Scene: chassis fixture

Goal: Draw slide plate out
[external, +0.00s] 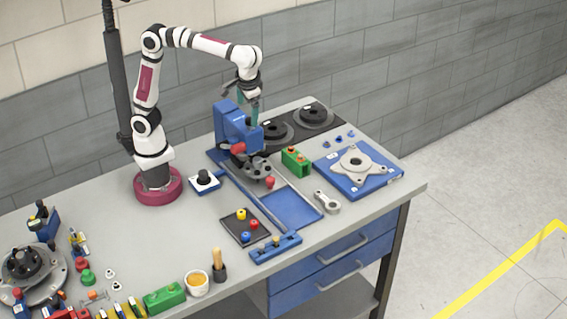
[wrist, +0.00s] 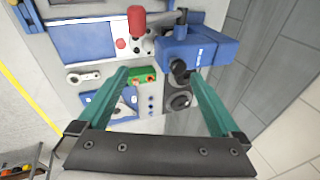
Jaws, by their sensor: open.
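The blue fixture (external: 238,128) stands upright at the back of the long railed base, with a red-tipped lever (external: 238,148) on it. A flat blue plate (external: 291,208) lies between the rails at the front end; I cannot tell if it is the slide plate. It also shows in the wrist view (wrist: 85,40). A dark round part (external: 257,171) with a red knob (external: 270,182) sits between plate and fixture. My gripper (external: 248,110) is open and empty, pointing down above and beside the fixture. Its teal fingers (wrist: 158,74) are spread apart in the wrist view.
A green block (external: 296,161) and a wrench-like link (external: 327,201) lie right of the rails. Two dark discs (external: 313,116) and a blue plate with a metal flange (external: 382,181) are farther right. A black tray (external: 238,231) with coloured knobs lies left of the rails.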

